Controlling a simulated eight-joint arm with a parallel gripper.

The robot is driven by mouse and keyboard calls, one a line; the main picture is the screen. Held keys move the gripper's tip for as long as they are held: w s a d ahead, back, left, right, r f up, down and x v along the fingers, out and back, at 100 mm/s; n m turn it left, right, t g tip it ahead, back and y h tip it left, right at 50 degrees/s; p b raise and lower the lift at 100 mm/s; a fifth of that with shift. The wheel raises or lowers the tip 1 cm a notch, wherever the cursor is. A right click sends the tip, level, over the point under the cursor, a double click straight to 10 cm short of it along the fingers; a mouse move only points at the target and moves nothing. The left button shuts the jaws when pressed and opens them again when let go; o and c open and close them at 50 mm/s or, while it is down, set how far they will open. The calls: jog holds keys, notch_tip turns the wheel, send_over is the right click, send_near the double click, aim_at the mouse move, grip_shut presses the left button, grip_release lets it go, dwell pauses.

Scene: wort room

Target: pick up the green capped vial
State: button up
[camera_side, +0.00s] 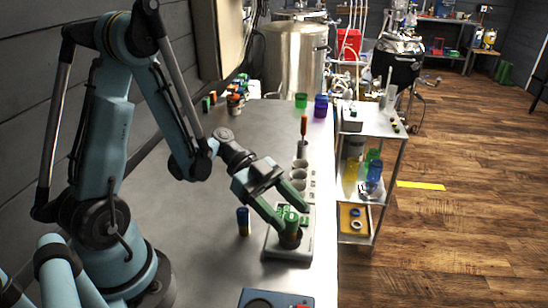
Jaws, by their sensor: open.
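A green capped vial (290,238) appears to stand upright on a grey benchtop device (291,252) near the right edge of the metal table. Its green top is partly covered by my gripper's fingers. My gripper (292,217) reaches down from the upper left and is open, with its fingertips at the vial's top. I cannot tell whether the fingers touch it.
A blue-capped vial (243,222) stands just left of the device. A blue box (275,300) lies in front. A shelf cart (372,123) stands right. The table's middle is clear.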

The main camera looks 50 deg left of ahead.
jog(key=shift+d+f, duration=0.1)
jog(key=shift+d, duration=0.15)
grip_shut()
dwell(0.4)
jog(key=s+d+r, duration=0.8)
jog(key=r, duration=0.3)
notch_tip(320, 180, up, 3)
jog(key=n+t+y, duration=0.3)
jog(key=n+t, duration=0.3)
send_over(300, 236)
jog(key=w+a+r+n+t+y, duration=0.4)
jog(key=w+a+r+n+y, duration=0.2)
jog(key=w+a+r, duration=0.1)
jog(key=shift+a+r, duration=0.65)
jog(key=shift+a, duration=0.5)
